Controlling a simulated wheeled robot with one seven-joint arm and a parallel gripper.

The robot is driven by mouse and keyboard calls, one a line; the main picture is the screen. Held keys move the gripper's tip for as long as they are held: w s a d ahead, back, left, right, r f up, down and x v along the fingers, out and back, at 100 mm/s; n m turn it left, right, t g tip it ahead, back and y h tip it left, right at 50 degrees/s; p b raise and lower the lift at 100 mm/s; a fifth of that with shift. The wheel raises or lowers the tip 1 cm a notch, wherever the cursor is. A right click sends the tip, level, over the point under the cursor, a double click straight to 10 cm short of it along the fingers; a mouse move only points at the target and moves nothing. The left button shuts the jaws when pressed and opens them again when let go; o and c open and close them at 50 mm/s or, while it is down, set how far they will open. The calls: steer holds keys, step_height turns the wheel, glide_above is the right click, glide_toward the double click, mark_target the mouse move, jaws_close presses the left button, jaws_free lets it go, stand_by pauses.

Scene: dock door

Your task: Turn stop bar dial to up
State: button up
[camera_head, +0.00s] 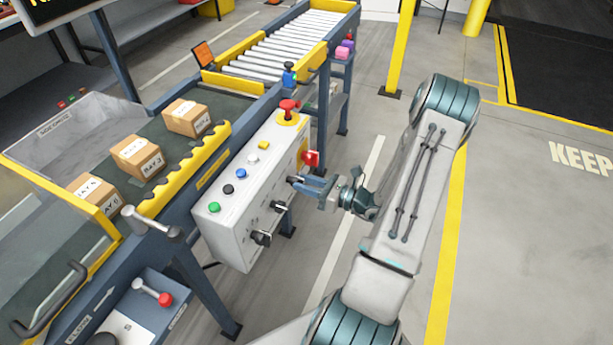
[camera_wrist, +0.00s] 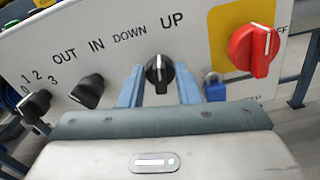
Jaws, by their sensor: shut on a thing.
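The stop bar dial is a black knob (camera_wrist: 158,76) with a pale pointer mark, below the DOWN and UP labels on the white control box (camera_head: 232,222). Its mark points roughly upward in the wrist view, toward the space between the two labels. My gripper (camera_wrist: 160,70) has one blue finger on each side of the knob and is shut on it. In the head view my gripper (camera_head: 304,187) reaches the front panel from the right. There the fingers largely hide the dial.
To the dial's right are a red rotary switch (camera_wrist: 254,50) on a yellow plate and a blue padlock (camera_wrist: 214,88). To its left are the OUT/IN dial (camera_wrist: 88,92) and a numbered dial (camera_wrist: 35,105). Boxes (camera_head: 187,117) sit on the conveyor behind. Floor in front is open.

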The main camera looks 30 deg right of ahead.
steer(key=shift+m+p, duration=1.3)
steer(key=shift+m, duration=0.6)
steer(key=o, duration=0.6)
steer(key=shift+d, duration=0.1)
steer(key=v, duration=1.3)
steer(key=shift+s+d, duration=0.25)
steer(key=shift+s, duration=0.05)
